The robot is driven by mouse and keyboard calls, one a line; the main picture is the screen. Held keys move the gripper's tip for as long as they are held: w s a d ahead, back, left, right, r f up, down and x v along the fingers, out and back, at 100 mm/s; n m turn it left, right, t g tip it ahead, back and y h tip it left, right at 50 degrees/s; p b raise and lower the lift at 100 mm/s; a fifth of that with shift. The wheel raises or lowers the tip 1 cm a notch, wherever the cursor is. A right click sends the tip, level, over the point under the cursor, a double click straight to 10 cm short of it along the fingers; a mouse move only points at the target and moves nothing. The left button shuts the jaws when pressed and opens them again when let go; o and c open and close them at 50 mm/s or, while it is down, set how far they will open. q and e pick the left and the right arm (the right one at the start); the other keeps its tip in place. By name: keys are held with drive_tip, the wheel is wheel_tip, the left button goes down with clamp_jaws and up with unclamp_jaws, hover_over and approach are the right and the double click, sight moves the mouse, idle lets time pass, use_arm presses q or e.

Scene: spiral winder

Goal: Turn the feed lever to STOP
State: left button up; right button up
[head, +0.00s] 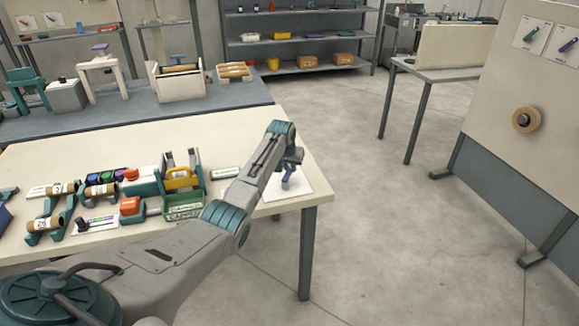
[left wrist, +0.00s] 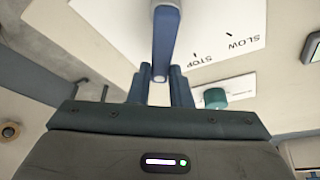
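The feed lever (left wrist: 166,38), a blue-violet bar, runs from the top of the left wrist view down between my fingers. It sits over a white plate (left wrist: 232,17) with the words STOP and SLOW, which appear upside down. In this view the lever is left of the STOP mark (left wrist: 204,60), and SLOW is further right. My left gripper (left wrist: 160,76) has its blue fingers close on both sides of the lever and looks shut on it. In the head view my left gripper (head: 289,172) is over the plate (head: 301,189) at the table's right end. My right gripper is not in view.
A teal knob (left wrist: 215,98) is near the plate. Floor is clear right of the table; a standing board (head: 500,95) is further right.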

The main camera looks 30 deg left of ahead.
use_arm(q)
clamp_jaws()
drive_tip(key=shift+s+a+r+n+y+p, duration=0.1)
drive_tip(key=shift+a+n+y+p, duration=0.1)
drive_tip(key=shift+n+p, duration=0.45)
drive_tip(key=shift+s+a+r+n+y+p, duration=0.1)
drive_tip(key=shift+a+n+y+p, duration=0.1)
drive_tip(key=shift+n+p, duration=0.4)
drive_tip(key=shift+s+a+f+n+g+y+p, duration=0.1)
drive_tip(key=shift+a+n+g+y+p, duration=0.15)
drive_tip(key=shift+n, duration=0.35)
drive_tip(key=shift+s+a+n+g+y+p, duration=0.15)
drive_tip(key=shift+n+g, duration=0.1)
drive_tip(key=shift+n, duration=0.3)
drive_tip(key=shift+s+a+n+y, duration=0.2)
drive_tip(key=shift+a+n+y, duration=0.1)
drive_tip(key=shift+n, duration=0.7)
drive_tip(key=o, duration=0.7)
unclamp_jaws()
drive_tip(key=shift+f, duration=0.1)
